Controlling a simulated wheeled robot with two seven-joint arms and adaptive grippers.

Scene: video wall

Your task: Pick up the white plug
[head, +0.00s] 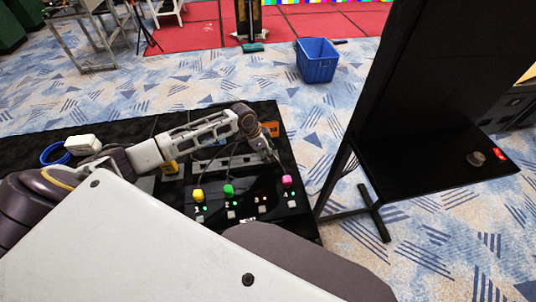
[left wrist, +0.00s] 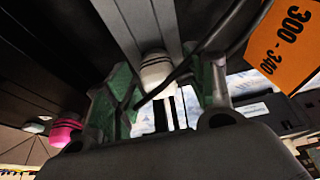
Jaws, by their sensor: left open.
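The white plug (left wrist: 157,70) shows in the left wrist view, between the two green-padded fingers of my left gripper (left wrist: 166,85). The fingers stand apart, with a gap on each side of the plug. A dark cable crosses close to it. In the head view my left gripper (head: 268,153) is low over the back right of the black panel, near the pink plug (head: 287,181). I cannot make out the white plug in the head view. My right gripper is not in view.
A yellow plug (head: 198,195) and a green plug (head: 228,190) stand on the panel. An orange label (left wrist: 284,40) is close to my left gripper. A white object (head: 83,144) and blue ring (head: 54,153) lie at left. A black stand (head: 415,150) rises at right.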

